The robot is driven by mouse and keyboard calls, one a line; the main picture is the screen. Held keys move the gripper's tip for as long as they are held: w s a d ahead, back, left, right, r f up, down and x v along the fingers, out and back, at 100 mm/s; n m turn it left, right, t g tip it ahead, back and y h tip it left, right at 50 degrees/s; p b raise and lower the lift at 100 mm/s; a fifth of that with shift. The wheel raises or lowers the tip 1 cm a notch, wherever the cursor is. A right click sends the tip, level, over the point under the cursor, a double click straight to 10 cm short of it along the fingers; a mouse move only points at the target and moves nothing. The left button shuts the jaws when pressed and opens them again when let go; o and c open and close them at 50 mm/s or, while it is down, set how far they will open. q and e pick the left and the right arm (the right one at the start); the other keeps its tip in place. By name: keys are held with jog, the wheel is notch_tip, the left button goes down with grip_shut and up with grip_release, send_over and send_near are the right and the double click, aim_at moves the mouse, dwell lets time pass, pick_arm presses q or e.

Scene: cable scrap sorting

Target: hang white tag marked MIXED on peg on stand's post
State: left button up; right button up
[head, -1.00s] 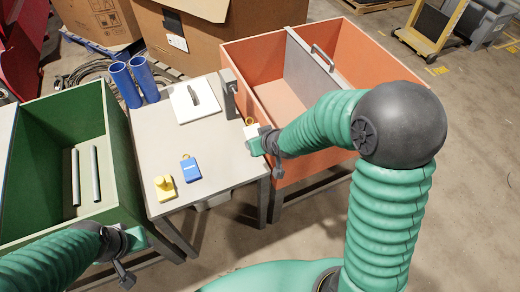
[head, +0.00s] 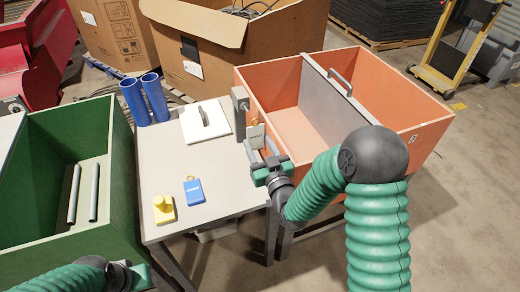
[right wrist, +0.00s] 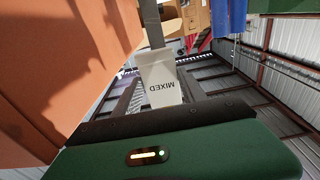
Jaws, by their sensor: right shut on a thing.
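The white tag (head: 256,136) has a yellow ring at its top. In the right wrist view the tag (right wrist: 160,82) shows the word MIXED, upside down. My right gripper (head: 268,163) is shut on the tag's lower part and holds it up just right of the table's edge. The grey post (head: 240,103) stands at the table's right edge, close behind and left of the tag. I cannot make out the peg or whether the ring touches it. A grey bar shows behind the tag in the wrist view. My left gripper (head: 138,275) is at the bottom left, partly cut off.
A blue tag (head: 194,190) and a yellow piece (head: 163,210) lie on the grey table (head: 225,175). A white lid with a handle (head: 205,122) and blue tubes (head: 145,100) are behind. The orange bin (head: 408,160) stands right, the green bin (head: 35,240) left.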

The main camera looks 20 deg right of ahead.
jog(key=shift+w+a, duration=0.25)
jog(key=shift+w, duration=0.4)
jog(key=shift+w+d+f, duration=0.1)
jog(key=shift+w+d, duration=0.05)
jog(key=shift+w, duration=0.45)
jog(key=shift+w+d+f, duration=0.1)
jog(key=shift+w, duration=0.5)
pick_arm(q)
jog(key=shift+a+f+b, duration=0.1)
jog(key=shift+f+b, duration=0.75)
jog(key=shift+f, duration=0.05)
pick_arm(e)
jog(key=shift+w+a+f, duration=0.1)
jog(key=shift+w+f, duration=0.1)
jog(key=shift+w, duration=0.6)
jog(key=shift+w+f, duration=0.15)
jog(key=shift+w, duration=0.7)
jog(key=shift+w+a+f, duration=0.1)
jog(key=shift+w+f, duration=0.1)
jog(key=shift+w, duration=0.6)
jog(key=o, duration=1.4)
pick_arm(q)
jog(key=shift+w+p+v, duration=0.2)
jog(key=shift+p+v, duration=0.6)
jog(key=shift+w+p+v, duration=0.15)
jog(key=shift+p+v, duration=0.65)
pick_arm(e)
send_near(256, 141)
jog(key=shift+s+f, duration=0.25)
jog(key=shift+f, duration=0.5)
